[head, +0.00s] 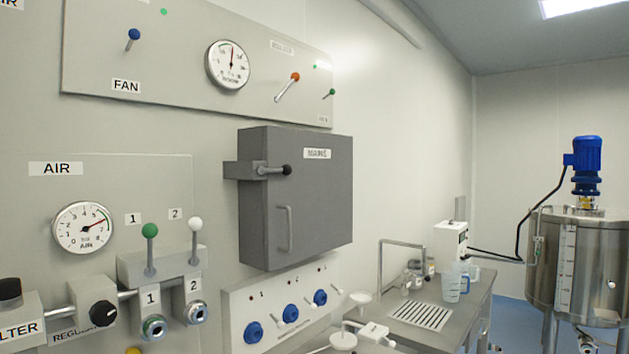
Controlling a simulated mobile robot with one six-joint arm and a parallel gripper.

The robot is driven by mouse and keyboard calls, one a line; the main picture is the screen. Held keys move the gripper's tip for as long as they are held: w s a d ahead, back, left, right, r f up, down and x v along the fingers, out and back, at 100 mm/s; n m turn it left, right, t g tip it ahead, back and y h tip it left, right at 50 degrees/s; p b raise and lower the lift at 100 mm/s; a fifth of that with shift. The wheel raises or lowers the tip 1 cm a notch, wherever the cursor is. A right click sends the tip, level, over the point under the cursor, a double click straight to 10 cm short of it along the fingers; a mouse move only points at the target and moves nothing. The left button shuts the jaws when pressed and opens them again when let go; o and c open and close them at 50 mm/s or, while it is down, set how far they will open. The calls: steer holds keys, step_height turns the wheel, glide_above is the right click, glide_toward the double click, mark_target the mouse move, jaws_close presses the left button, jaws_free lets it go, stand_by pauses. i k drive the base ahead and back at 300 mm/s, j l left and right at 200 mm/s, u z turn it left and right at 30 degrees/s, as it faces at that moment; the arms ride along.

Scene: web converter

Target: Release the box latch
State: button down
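A dark grey box (325,205) labelled MAINS is mounted on the wall panel, with its door closed. Its latch (273,170) is on the upper left edge, a short bar with a black knob lying across from a grey bracket onto the door. A light grey upright handle (284,229) is on the door's left side below the latch. My gripper is not in view.
Levers and a gauge (228,65) sit above the box. Green and white levers (150,248) stand at lower left. Blue knobs (291,312) are below the box. A bench (440,312) with a jug and a steel tank (578,265) stand at right.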

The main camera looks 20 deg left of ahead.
mark_target(286, 169)
steer(key=i+j, duration=0.85)
steer(key=i, duration=0.1)
